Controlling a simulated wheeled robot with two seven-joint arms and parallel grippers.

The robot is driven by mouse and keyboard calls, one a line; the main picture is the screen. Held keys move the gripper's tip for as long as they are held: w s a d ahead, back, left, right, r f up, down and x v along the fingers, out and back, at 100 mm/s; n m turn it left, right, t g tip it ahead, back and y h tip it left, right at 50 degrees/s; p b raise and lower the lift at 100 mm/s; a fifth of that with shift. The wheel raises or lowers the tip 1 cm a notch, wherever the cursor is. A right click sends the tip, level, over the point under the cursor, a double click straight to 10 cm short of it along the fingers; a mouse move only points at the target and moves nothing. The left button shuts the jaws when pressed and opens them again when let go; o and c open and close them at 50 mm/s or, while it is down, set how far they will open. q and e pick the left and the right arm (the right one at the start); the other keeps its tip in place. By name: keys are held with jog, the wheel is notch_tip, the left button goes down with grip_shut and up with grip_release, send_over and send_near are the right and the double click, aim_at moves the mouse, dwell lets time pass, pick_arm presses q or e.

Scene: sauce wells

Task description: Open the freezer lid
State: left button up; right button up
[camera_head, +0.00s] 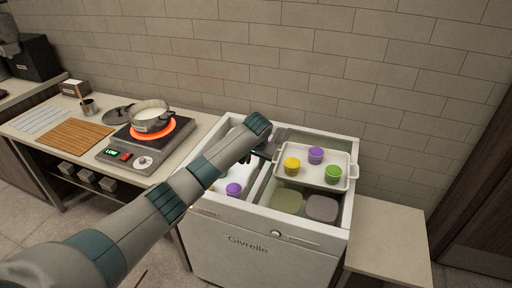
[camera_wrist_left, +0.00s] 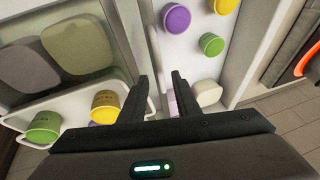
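The white freezer (camera_head: 257,244), marked "Givrelle", stands in the middle of the head view. Its inside shows from above, and I cannot clearly make out a separate lid. My left gripper (camera_head: 262,153) is over the middle of the freezer top, left of the tray. In the left wrist view the left gripper (camera_wrist_left: 161,88) has its two dark fingers apart with a gap between them. A pale upright strip (camera_wrist_left: 151,45) runs beside the fingers; I cannot tell whether it is a lid edge or a divider. My right gripper is out of view.
A white tray (camera_head: 311,182) with yellow, purple and green jars sits at the freezer's right. Olive (camera_head: 288,201) and grey-brown (camera_head: 322,208) tubs lie inside. A pot (camera_head: 151,116) sits on a glowing hob at the left. A low bench (camera_head: 392,240) stands right.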

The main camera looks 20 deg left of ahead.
pick_arm(q)
jog(key=b+v, duration=0.2)
jog(key=v, duration=1.1)
jog(key=shift+b, duration=0.3)
